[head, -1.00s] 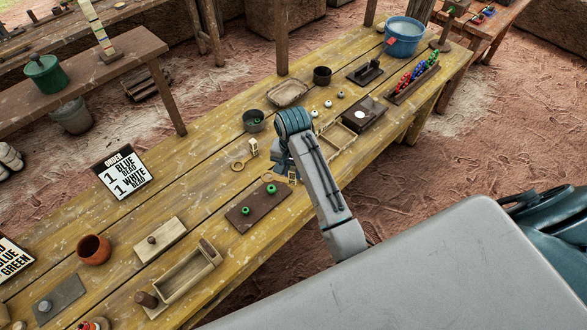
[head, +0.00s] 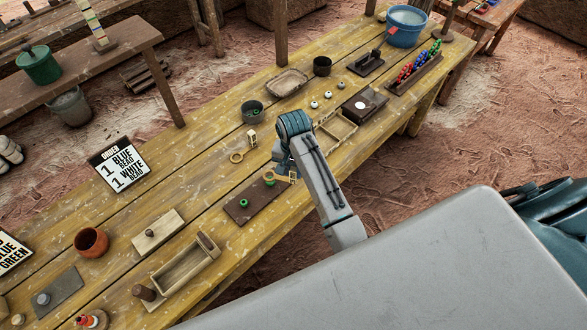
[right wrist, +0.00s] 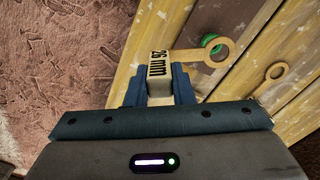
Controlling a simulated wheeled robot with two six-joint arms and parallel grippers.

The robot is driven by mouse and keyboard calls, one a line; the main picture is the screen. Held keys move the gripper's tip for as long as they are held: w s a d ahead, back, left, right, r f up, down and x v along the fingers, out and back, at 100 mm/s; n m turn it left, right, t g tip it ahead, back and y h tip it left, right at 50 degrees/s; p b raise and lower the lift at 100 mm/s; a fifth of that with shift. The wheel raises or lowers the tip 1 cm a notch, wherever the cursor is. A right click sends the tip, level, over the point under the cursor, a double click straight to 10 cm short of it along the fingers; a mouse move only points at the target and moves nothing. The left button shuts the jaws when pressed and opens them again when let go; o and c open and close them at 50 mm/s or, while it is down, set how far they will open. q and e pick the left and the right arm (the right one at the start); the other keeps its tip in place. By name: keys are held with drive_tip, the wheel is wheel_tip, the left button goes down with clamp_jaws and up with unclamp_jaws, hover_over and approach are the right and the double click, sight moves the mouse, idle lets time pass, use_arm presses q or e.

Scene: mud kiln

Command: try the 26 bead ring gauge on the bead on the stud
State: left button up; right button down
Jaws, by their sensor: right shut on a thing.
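My right gripper (right wrist: 160,85) is shut on the handle block of a pale wooden ring gauge (right wrist: 195,58) marked "26 mm". The gauge also shows in the head view (head: 281,178), held over the far end of a dark brown board (head: 252,207). A green bead (head: 269,182) on that board is at the gauge's ring. In the right wrist view this bead (right wrist: 210,41) shows partly behind the ring, off its centre. I cannot tell whether they touch. The stud is hidden. A second green bead (head: 243,203) sits nearer on the board. My left gripper is not in view.
Another ring gauge (head: 237,157) lies on the yellow table just beyond, and shows in the right wrist view (right wrist: 276,71). A dark bowl (head: 252,111), a divided tray (head: 337,131) and a wooden box (head: 185,267) stand around the board.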

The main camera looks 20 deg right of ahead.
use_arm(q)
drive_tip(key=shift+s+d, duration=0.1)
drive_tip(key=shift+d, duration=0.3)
use_arm(e)
drive_tip(key=shift+f, duration=0.1)
drive_tip(key=shift+f, duration=0.15)
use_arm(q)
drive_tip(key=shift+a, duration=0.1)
use_arm(e)
drive_tip(key=shift+f, duration=0.35)
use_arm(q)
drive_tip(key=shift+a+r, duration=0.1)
use_arm(e)
drive_tip(key=shift+f, duration=0.1)
use_arm(q)
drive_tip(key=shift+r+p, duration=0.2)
drive_tip(key=shift+p, duration=0.15)
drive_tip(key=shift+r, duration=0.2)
use_arm(e)
drive_tip(key=shift+f, duration=0.45)
idle(0.8)
